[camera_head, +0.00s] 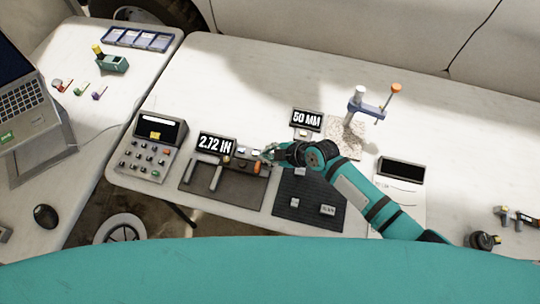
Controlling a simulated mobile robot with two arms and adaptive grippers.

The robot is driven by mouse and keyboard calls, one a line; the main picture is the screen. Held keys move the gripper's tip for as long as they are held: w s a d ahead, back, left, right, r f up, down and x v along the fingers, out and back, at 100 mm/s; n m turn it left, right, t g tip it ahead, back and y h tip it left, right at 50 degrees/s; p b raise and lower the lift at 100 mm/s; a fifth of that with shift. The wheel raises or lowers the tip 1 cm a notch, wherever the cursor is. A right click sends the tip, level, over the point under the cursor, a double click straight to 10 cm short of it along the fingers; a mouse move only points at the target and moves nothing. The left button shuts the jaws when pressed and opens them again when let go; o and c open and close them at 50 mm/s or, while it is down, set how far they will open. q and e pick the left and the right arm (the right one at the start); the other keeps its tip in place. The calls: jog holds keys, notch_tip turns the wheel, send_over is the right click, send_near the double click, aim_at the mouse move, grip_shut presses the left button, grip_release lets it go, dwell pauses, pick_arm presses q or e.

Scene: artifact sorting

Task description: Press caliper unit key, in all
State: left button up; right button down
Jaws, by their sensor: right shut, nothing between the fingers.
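The caliper (214,171) lies on a dark mat (232,190) on the table. Its display (215,144) stands behind it and reads 2.72 IN. A row of small keys with an orange one (257,168) sits to the right of the display. My right gripper (268,154) is shut and empty at the right end of this key row. I cannot tell whether it touches a key. My left gripper is not in view.
A keypad console (155,143) stands left of the mat. A 50 MM display (306,119), a dark mat with small blocks (297,207) and a stand with an orange knob (367,105) are near my right arm. A laptop (25,110) is at far left.

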jog(key=shift+f, duration=0.15)
dwell(0.3)
jog(key=shift+r+p, duration=0.55)
jog(key=shift+r, duration=0.3)
notch_tip(320, 180, up, 5)
jog(key=p, duration=0.4)
dwell(0.6)
